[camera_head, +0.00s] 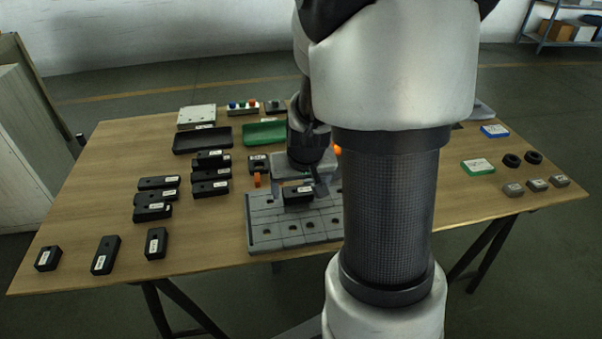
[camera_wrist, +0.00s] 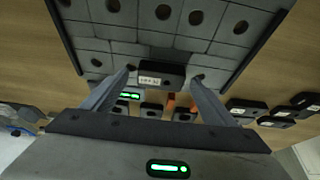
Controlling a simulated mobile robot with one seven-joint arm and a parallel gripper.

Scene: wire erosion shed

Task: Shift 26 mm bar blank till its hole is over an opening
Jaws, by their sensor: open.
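A black bar blank (camera_head: 297,194) with a white label lies on the far part of the grey gridded plate (camera_head: 262,237). In the wrist view this blank (camera_wrist: 170,72) sits between my two spread fingers; the label is too small to read surely. The plate (camera_wrist: 125,48) has several round dark openings. My gripper (camera_wrist: 160,78) is open, with a fingertip near each end of the blank and no clear contact. In the head view my gripper (camera_head: 307,183) is over the blank, and my arm hides part of the plate's right side. The blank's hole is not clearly visible.
Several other labelled black blocks (camera_head: 153,198) lie left of the plate. Black and green trays (camera_head: 265,134) stand behind. An orange piece (camera_head: 257,181) is at the plate's far left corner. Small grey blocks (camera_head: 537,184) and black rings (camera_head: 512,160) lie at right.

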